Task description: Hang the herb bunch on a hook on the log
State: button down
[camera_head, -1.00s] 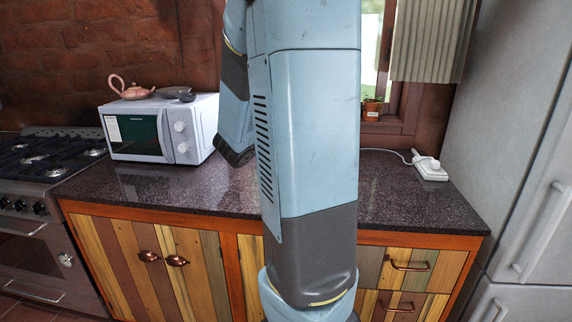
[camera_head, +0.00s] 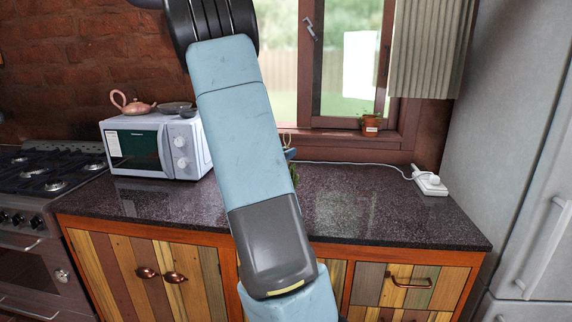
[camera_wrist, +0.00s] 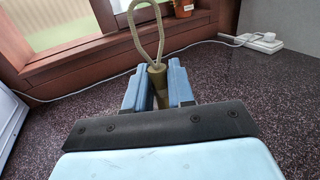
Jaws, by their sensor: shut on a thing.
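In the wrist view my gripper (camera_wrist: 156,88) is shut on the herb bunch, around its bound olive-brown stem end (camera_wrist: 157,72). A pale cord loop (camera_wrist: 160,35) stands up from that end, in front of the window sill. The rest of the bunch is hidden below my fingers in this view. In the head view a little green of the herb bunch (camera_head: 295,175) shows at the right edge of my arm, above the counter. My arm hides most of it and most of my gripper there. The log and its hooks are not in view.
The dark counter (camera_head: 375,205) is clear right of my arm. A microwave (camera_head: 150,146) with a teapot (camera_head: 131,104) stands left, beside the stove (camera_head: 50,180). A potted plant (camera_head: 370,125) sits at the window; a white power strip (camera_head: 430,184) lies near the fridge (camera_head: 510,130).

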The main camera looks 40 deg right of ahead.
jog(key=shift+w+d+f, duration=0.3)
jog(key=shift+f, duration=0.25)
jog(key=shift+w+d+f, duration=0.1)
jog(key=shift+w+f, duration=0.05)
jog(key=shift+f, duration=1.5)
jog(key=c, duration=1)
grip_release()
jog(key=shift+o, duration=0.2)
